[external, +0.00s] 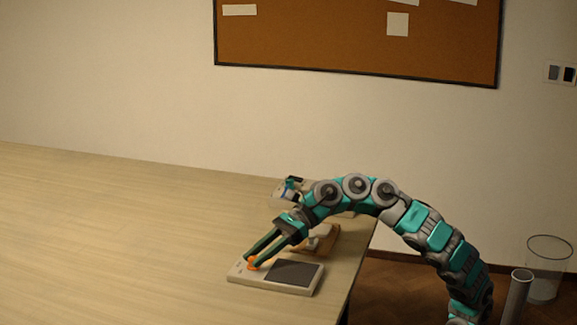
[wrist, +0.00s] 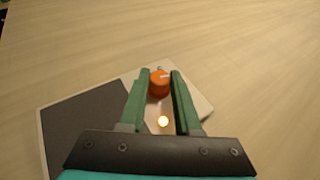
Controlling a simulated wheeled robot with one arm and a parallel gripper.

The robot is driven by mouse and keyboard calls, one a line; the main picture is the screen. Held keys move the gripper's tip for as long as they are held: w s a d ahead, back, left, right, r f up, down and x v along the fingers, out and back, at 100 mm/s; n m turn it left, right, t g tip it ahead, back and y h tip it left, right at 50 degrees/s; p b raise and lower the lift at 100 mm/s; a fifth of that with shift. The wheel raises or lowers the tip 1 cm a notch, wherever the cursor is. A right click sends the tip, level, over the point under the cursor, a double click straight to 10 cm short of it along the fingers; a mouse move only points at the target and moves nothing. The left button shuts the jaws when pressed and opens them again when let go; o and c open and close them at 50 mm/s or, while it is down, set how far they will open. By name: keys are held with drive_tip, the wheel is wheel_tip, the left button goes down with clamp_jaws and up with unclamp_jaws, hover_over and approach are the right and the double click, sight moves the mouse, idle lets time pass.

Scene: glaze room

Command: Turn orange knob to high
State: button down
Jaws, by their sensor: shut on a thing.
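The orange knob (wrist: 159,84) sits on a flat white unit (wrist: 196,97) with a dark grey panel (wrist: 85,125), on the wooden table. In the wrist view a pale mark shows on the knob near its far right side. A small round light glows on the unit between the fingers. My gripper (wrist: 160,80) is shut on the knob, one green finger on each side. In the external view the knob (external: 252,265) shows at my fingertips, partly covered by them, and the unit (external: 240,278) lies near the table's front right edge. The knob's setting labels cannot be read.
Behind the unit, partly hidden by my arm, a brown object (external: 326,240) and a pale device (external: 283,196) stand on the table. The table (external: 110,230) is clear to the left. A wire bin (external: 546,268) and a grey cylinder (external: 517,295) stand at the right.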

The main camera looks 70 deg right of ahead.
drive_tip(key=shift+s+a+r+m+t+h+p, duration=0.1)
drive_tip(key=shift+m+t+h+p, duration=0.25)
drive_tip(key=shift+m+t, duration=0.1)
drive_tip(key=shift+s+a+r+m+t+h+p, duration=0.1)
drive_tip(key=shift+m+t+h+p, duration=0.1)
drive_tip(key=shift+m+t+h, duration=0.2)
drive_tip(key=shift+f+m+t+h+p, duration=0.1)
drive_tip(key=shift+m+t+h+p, duration=0.25)
drive_tip(key=shift+m+t+p, duration=0.15)
drive_tip(key=shift+f, duration=0.1)
drive_tip(key=c, duration=0.6)
unclamp_jaws()
drive_tip(key=shift+m+v, duration=0.25)
drive_tip(key=shift+v, duration=1.35)
wheel_tip(320, 180, up, 5)
drive_tip(key=shift+r+p, duration=0.1)
drive_tip(key=shift+p, duration=0.4)
drive_tip(key=shift+a+r, duration=0.1)
drive_tip(key=shift+r, duration=0.8)
